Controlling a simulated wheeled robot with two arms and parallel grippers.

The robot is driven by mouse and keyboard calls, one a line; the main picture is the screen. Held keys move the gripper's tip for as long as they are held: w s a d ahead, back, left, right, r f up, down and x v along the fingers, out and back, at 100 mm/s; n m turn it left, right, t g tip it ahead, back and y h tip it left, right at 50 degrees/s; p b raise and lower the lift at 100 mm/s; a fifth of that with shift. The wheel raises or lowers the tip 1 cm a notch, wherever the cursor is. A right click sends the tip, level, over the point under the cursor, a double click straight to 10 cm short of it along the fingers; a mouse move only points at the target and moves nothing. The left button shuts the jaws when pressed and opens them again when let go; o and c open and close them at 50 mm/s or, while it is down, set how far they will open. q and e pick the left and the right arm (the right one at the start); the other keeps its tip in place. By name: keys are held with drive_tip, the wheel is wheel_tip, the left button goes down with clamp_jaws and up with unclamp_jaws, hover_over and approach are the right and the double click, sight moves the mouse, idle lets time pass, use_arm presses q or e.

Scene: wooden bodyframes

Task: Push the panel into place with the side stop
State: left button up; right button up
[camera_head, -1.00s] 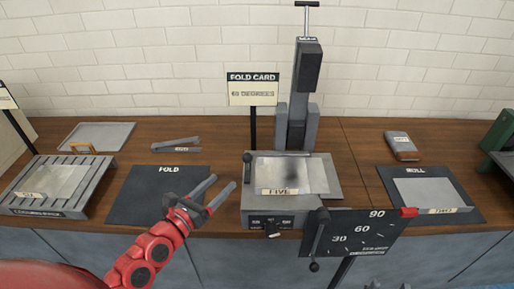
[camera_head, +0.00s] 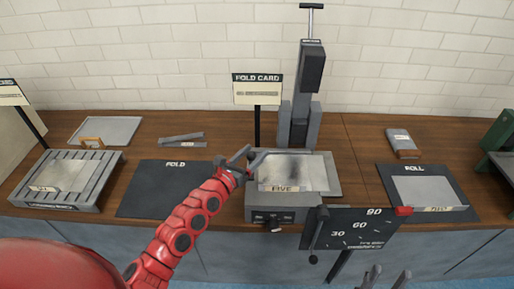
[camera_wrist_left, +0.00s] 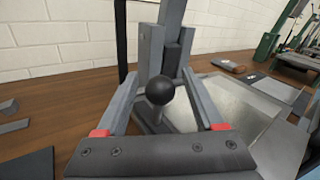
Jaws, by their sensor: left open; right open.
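A grey panel (camera_head: 302,172) labelled FIVE lies flat on the bed of the folding machine (camera_head: 284,215); it also shows in the left wrist view (camera_wrist_left: 240,108). A lever with a black ball knob (camera_wrist_left: 160,89) stands at the bed's left side and looks like the side stop. My left gripper (camera_head: 258,153) is open at the bed's left edge. In the left wrist view its fingers (camera_wrist_left: 160,74) lie either side of the knob; I cannot tell whether they touch it. In the head view the gripper hides the lever. My right gripper (camera_head: 386,277) is open at the bottom edge, away from the bench.
A dial board (camera_head: 362,228) marked 30, 60, 90 stands in front of the bench, right of the machine. A black FOLD mat (camera_head: 160,192) lies empty on the left. A ROLL mat (camera_head: 468,207) holds another panel (camera_head: 425,189). A sign post (camera_head: 257,92) stands behind the machine.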

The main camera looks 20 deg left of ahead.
use_arm(q)
drive_tip(key=shift+x, duration=1.1)
clamp_jaws()
idle(0.7)
